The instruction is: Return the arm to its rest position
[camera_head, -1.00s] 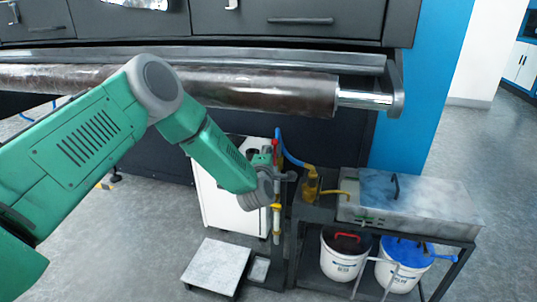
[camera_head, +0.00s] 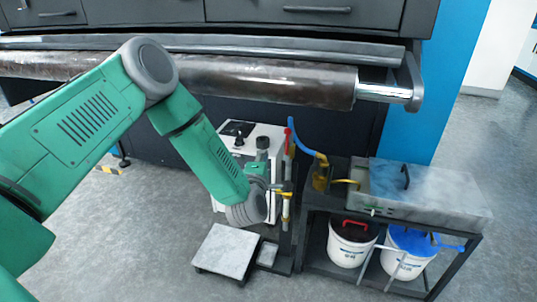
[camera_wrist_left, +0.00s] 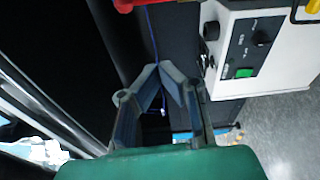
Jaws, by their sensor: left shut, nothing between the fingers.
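My left arm comes in from the left in the head view and bends down at its grey elbow. My left gripper (camera_head: 262,145) is small and partly hidden beyond the grey wrist, in front of the white control box (camera_head: 230,131). In the left wrist view the fingers of my left gripper (camera_wrist_left: 163,76) meet at their tips, with nothing between them. The white box, with knobs and a green button, is to their right there (camera_wrist_left: 262,48). My right gripper is in neither view.
The dark laminating roll (camera_head: 270,82) spans the machine front behind my arm. A metal cart (camera_head: 467,243) at the right carries a grey tank (camera_head: 440,198) above two white buckets. Upright pipes (camera_head: 288,165) stand close to my wrist. A pale low platform (camera_head: 228,249) is below it. Floor at left is open.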

